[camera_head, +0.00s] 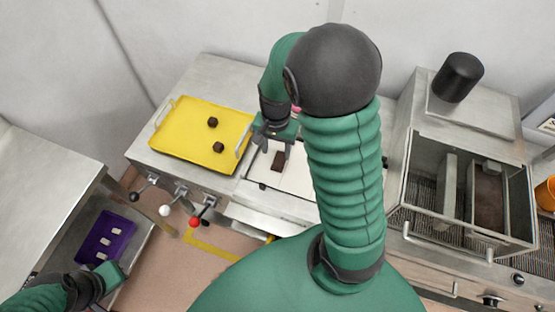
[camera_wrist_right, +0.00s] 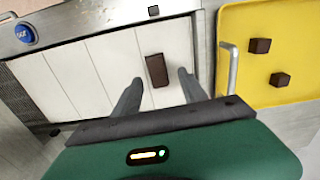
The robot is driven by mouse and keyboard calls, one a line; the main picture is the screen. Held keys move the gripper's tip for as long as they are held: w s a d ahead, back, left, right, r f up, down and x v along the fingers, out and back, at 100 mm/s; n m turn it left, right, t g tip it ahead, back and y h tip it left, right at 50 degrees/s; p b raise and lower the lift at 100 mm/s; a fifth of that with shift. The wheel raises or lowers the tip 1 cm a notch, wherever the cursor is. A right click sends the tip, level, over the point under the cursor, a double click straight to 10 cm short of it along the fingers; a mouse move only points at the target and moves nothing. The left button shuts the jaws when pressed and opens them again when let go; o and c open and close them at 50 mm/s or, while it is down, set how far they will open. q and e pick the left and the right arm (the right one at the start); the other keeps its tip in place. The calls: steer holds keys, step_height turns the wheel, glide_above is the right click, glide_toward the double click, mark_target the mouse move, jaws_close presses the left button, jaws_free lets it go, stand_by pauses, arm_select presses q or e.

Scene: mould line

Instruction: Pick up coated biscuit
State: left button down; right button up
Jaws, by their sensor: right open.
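The coated biscuit (camera_head: 278,161) is a dark brown bar lying on a white slatted surface (camera_head: 299,180) in the head view. In the right wrist view the coated biscuit (camera_wrist_right: 156,70) lies just beyond the fingertips, roughly lengthwise between the fingers' lines. My right gripper (camera_head: 276,150) is open and empty above it; its two fingers (camera_wrist_right: 158,76) show on either side of the biscuit's near end. My left gripper (camera_head: 115,275) is at the lower left of the head view, by the purple tray, and its jaws are not clear.
A yellow tray (camera_head: 172,144) with two dark pieces stands left of the white surface; its handle (camera_wrist_right: 233,68) is close to my right gripper. A purple tray (camera_head: 91,228) holds several pale pieces. A coating machine with metal basins (camera_head: 408,180) stands at the right.

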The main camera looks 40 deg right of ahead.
mark_target(278, 163)
steer(key=f, duration=0.2)
steer(key=s+f, duration=0.1)
steer(key=f, duration=0.2)
steer(key=shift+d, duration=0.2)
steer(key=shift+f, duration=0.3)
steer(key=shift+w+f, duration=0.15)
steer(key=shift+w, duration=0.05)
steer(key=shift+a, duration=0.15)
steer(key=c, duration=0.9)
jaws_close()
